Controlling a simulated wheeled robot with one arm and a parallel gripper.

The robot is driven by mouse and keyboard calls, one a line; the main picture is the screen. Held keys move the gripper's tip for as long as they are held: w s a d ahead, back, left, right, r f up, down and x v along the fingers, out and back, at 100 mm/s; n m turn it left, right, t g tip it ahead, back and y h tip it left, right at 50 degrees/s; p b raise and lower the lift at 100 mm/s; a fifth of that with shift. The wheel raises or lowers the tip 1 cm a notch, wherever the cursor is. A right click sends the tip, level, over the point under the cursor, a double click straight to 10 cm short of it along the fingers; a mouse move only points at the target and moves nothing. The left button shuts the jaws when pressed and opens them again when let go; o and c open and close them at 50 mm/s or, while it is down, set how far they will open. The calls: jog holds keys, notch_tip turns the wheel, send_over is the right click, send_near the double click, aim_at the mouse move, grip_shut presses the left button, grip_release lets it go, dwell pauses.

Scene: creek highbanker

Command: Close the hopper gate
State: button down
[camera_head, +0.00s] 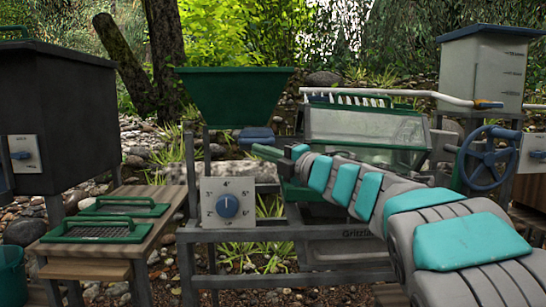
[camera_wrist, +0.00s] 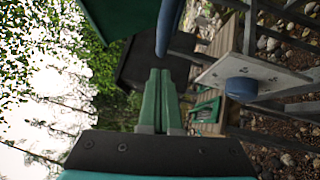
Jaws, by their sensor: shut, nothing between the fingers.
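The green hopper (camera_head: 235,95) stands in the middle of the head view, wide at the top and narrowing downward. A blue piece, apparently the gate's handle (camera_head: 256,133), sticks out to the right under its mouth; whether the gate is open or closed I cannot tell. In the wrist view, the hopper (camera_wrist: 115,15) is at the top and the blue handle (camera_wrist: 170,25) is just beyond and right of my fingertips. My gripper (camera_head: 257,148) is shut and empty, its green fingers just below the handle in the head view. The fingers also show in the wrist view (camera_wrist: 159,73). Contact is not clear.
A control box with a blue knob (camera_head: 227,204) sits below the hopper. A clear-sided green-framed box (camera_head: 365,128) stands behind my arm. A blue handwheel (camera_head: 488,158) is at right. A dark tank (camera_head: 58,115) and wooden bench (camera_head: 160,207) are at left.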

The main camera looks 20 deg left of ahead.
aim_at(257, 136)
jog(key=shift+w+a+r, duration=0.15)
jog(key=shift+w+a, duration=0.1)
jog(key=shift+w, duration=0.4)
jog(key=shift+w+a+r, duration=0.1)
jog(key=shift+w+a, duration=0.15)
jog(key=shift+w, duration=0.35)
jog(key=w+a+p, duration=0.2)
jog(key=w+p, duration=0.2)
jog(key=w, duration=0.2)
jog(key=shift+w+a+r+p, duration=0.15)
jog(key=shift+w+a+p, duration=0.15)
jog(key=shift+w+p, duration=0.1)
